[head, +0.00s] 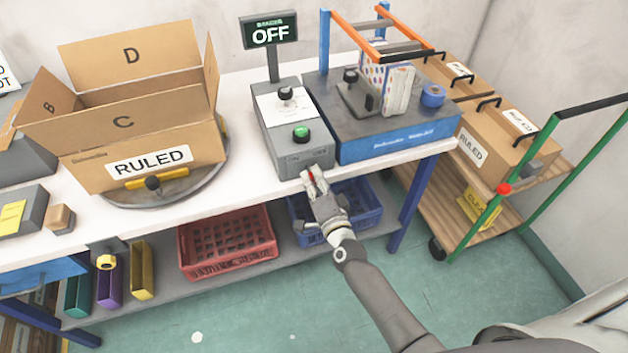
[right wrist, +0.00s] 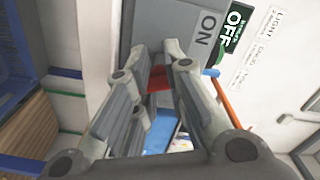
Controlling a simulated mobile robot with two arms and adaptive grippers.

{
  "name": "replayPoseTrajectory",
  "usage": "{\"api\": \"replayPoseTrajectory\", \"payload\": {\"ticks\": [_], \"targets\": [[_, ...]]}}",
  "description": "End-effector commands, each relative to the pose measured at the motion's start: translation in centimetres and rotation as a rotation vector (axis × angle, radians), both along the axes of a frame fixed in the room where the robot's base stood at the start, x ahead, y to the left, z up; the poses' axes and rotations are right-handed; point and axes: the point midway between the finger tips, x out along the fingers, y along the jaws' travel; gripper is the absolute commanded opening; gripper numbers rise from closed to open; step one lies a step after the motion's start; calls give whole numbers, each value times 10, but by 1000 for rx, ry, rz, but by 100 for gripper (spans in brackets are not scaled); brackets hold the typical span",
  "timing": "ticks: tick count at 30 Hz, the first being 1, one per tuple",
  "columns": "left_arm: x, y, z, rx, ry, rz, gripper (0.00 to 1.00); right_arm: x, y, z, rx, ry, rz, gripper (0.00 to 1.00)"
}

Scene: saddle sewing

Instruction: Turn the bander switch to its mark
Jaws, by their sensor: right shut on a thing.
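The grey bander control box (head: 292,120) stands on the white table beside the blue-fronted bander (head: 395,137). Its sign (head: 270,31) reads OFF. A red switch (head: 314,173) is low on the box's front face, mostly covered by my right gripper (head: 312,180). In the right wrist view, my right gripper (right wrist: 158,60) is shut on the red switch (right wrist: 158,80), which shows between the fingers. An ON label (right wrist: 207,27) is on the grey face beside it. The switch's exact angle is hidden by the fingers. My left gripper is not in view.
A black knob (head: 286,93) and a green button (head: 301,132) are on the box's top. A cardboard carton (head: 130,125) stands at left. Red (head: 228,243) and blue (head: 372,198) crates lie on the lower shelf. A cart (head: 535,178) stands at right.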

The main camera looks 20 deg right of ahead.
Motion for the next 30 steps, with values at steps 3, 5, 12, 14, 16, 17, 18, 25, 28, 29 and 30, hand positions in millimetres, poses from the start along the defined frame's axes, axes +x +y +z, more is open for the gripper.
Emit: {"api": "replayPoseTrajectory", "payload": {"ticks": [3,5,12,14,16,17,18,25,28,29,30], "targets": [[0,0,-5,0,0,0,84,0,0,-2,98,5,1,0],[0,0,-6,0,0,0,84,0,0,-2,143,7,0,0],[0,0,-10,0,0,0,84,0,0,-1,286,11,0,0],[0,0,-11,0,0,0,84,0,0,-1,310,12,0,0],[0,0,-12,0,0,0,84,0,0,-1,334,13,-1,0],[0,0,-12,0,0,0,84,0,0,-1,342,14,-1,0],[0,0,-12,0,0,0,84,0,0,-1,350,14,0,0],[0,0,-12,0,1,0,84,0,0,-1,376,15,0,0],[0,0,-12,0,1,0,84,0,0,-1,378,15,0,0],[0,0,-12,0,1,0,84,0,0,-1,378,15,0,0],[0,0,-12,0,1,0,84,0,0,-1,377,15,0,0]]}}
